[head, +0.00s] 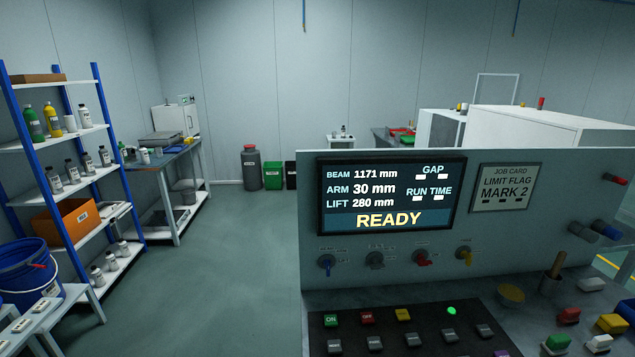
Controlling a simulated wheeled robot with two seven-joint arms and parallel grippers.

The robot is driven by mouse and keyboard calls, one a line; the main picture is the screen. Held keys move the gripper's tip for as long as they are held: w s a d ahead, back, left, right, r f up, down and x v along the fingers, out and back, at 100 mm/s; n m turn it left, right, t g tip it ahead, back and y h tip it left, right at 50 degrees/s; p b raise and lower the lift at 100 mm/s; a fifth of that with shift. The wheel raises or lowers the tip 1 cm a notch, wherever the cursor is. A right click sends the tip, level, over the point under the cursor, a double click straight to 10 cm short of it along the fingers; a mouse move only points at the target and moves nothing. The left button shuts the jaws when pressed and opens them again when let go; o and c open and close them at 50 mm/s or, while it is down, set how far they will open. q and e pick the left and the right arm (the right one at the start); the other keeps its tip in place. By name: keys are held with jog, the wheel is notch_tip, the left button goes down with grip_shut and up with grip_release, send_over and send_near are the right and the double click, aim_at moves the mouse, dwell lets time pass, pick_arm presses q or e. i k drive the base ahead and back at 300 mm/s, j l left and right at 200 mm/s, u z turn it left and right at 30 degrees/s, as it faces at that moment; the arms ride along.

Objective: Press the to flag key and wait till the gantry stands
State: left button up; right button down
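The control panel (400,277) stands at the right in the head view. Its display (390,196) reads BEAM 1171 mm, ARM 30 mm, LIFT 280 mm and READY; GAP and RUN TIME show only dashes. A job card (503,187) reads LIMIT FLAG MARK 2. The dark key plate (390,325) bears a green ON key (331,320), a red key (367,317), a yellow key (403,314), a lit green lamp (451,310) and several grey keys (412,339). The grey keys' labels are too small to read, so I cannot tell the to flag key. No gantry is clearly recognisable. Neither gripper shows.
Several knobs (375,260) line the panel below the display. Coloured blocks (568,315) and a wooden-handled tool (553,272) sit right of the key plate. A blue shelf (97,125) and a workbench (186,150) stand left. The floor between (230,270) is clear.

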aim_at(484, 331)
jog(key=z, duration=1.25)
